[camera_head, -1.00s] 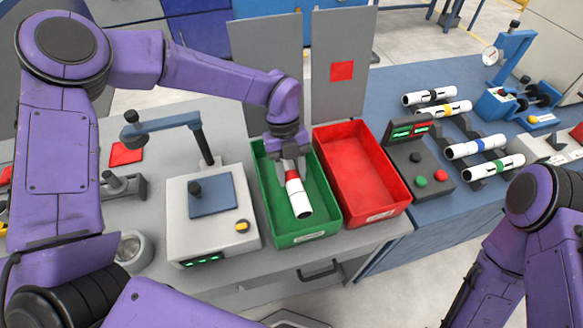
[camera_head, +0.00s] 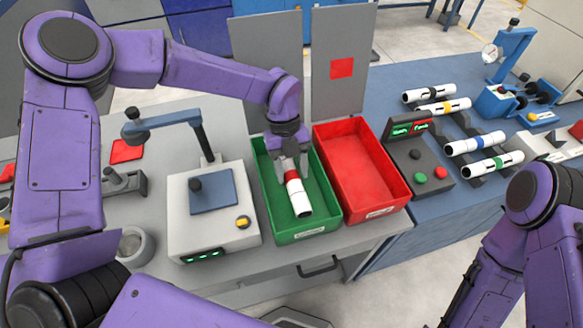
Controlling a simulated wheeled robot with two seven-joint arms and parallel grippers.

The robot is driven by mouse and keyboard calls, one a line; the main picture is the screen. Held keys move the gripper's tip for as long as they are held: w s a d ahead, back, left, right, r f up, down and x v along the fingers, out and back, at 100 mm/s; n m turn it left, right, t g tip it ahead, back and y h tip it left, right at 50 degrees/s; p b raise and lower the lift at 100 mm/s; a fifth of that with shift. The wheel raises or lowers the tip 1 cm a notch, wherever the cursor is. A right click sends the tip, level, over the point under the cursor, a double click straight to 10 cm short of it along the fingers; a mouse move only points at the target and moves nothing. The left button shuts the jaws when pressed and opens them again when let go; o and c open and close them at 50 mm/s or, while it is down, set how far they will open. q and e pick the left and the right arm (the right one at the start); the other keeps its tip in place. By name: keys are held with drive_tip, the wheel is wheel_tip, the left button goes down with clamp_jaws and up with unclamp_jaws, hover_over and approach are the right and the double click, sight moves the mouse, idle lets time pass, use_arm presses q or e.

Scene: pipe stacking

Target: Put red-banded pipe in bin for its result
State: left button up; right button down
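The red-banded pipe (camera_head: 298,196) is a short white tube with a red band near its upper end. It lies tilted inside the green bin (camera_head: 309,234), its white lower end toward the front. My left gripper (camera_head: 290,172) is over the bin at the pipe's red-banded end. Its fingers are spread on either side of the pipe, with the tips low in the bin. The red bin (camera_head: 371,214) stands just right of the green one and is empty. My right arm is at the lower right; its gripper is out of view.
A white test box (camera_head: 212,238) with a blue-grey plate stands left of the green bin. A control box (camera_head: 416,165) with a lit display and buttons stands right of the red bin. Several banded pipes rest on a rack (camera_head: 475,130) at the right. Grey panels rise behind the bins.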

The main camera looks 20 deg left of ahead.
sight(291, 188)
use_arm(q)
drive_tip(key=shift+o, duration=1)
drive_tip(key=shift+r+b, duration=0.3)
drive_tip(key=s+r, duration=0.1)
drive_tip(key=r, duration=0.1)
drive_tip(key=s+r+b, duration=0.1)
drive_tip(key=r, duration=0.2)
drive_tip(key=s+d+r+b, duration=0.1)
drive_tip(key=s+r, duration=0.1)
drive_tip(key=shift+d+r, duration=0.1)
drive_tip(key=shift+r, duration=0.1)
drive_tip(key=s+d+r+b, duration=0.2)
drive_tip(key=s+r, duration=0.3)
drive_tip(key=s, duration=0.4)
drive_tip(key=shift+s+d+b, duration=0.25)
drive_tip(key=shift+d+b, duration=0.1)
drive_tip(key=shift+b, duration=0.1)
drive_tip(key=shift+r, duration=0.1)
